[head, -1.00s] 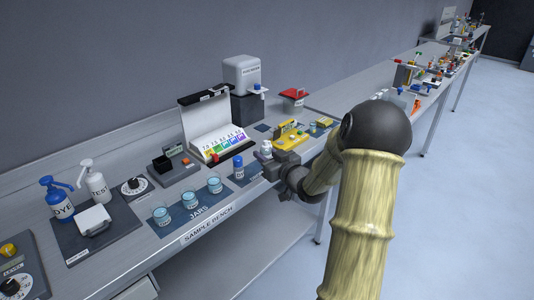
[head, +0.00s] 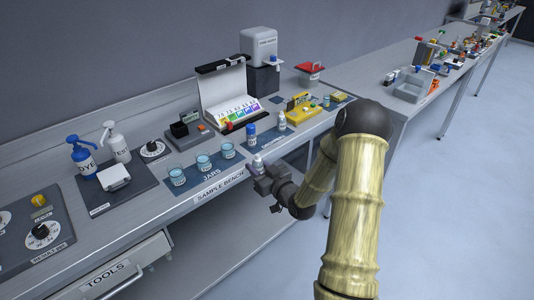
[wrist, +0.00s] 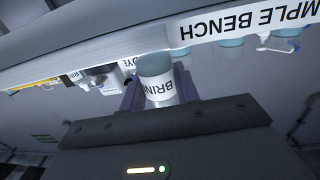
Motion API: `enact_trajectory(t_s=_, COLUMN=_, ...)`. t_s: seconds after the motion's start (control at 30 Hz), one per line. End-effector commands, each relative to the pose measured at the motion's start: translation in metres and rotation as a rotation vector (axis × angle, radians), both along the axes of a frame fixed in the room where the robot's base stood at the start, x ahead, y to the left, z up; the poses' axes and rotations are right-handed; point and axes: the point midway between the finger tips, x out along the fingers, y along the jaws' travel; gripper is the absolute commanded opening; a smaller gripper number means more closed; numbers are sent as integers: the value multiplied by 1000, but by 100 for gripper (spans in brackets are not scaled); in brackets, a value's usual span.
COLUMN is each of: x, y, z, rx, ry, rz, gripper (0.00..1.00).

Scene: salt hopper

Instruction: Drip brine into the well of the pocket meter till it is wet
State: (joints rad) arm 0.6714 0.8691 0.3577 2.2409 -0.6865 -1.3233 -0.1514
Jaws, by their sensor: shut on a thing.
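My gripper (head: 262,172) is shut on a small white bottle (head: 257,163), held just off the front edge of the bench. In the wrist view the bottle (wrist: 157,80) stands between both fingers, and its label, seen upside down, reads "BRIN" before it is cut off. A yellow device (head: 303,114), which may be the pocket meter, sits on the bench, farther right and back from my gripper. A smaller yellow item (head: 339,98) lies right of it; I cannot tell for certain which is the meter. The well is too small to make out.
A blue-capped bottle (head: 251,134) and a white bottle (head: 282,122) stand on the mat behind my gripper. Several jars (head: 203,162) stand to the left. A colour chart stand (head: 225,95) and a grey dispenser (head: 261,62) are at the back. The air before the bench is open.

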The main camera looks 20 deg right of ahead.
Motion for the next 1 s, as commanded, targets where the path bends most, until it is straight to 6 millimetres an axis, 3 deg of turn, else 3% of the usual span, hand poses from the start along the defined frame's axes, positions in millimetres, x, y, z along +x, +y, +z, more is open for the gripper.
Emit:
enact_trajectory(t_s=0.3, x=-30, y=64, z=-69, rx=-4, ry=17, rz=34, gripper=9)
enact_trajectory(t_s=0.4, x=-40, y=77, z=-83, rx=-13, ry=20, rz=36, gripper=9)
enact_trajectory(t_s=1.0, x=-46, y=84, z=-90, rx=-24, ry=19, rz=34, gripper=9)
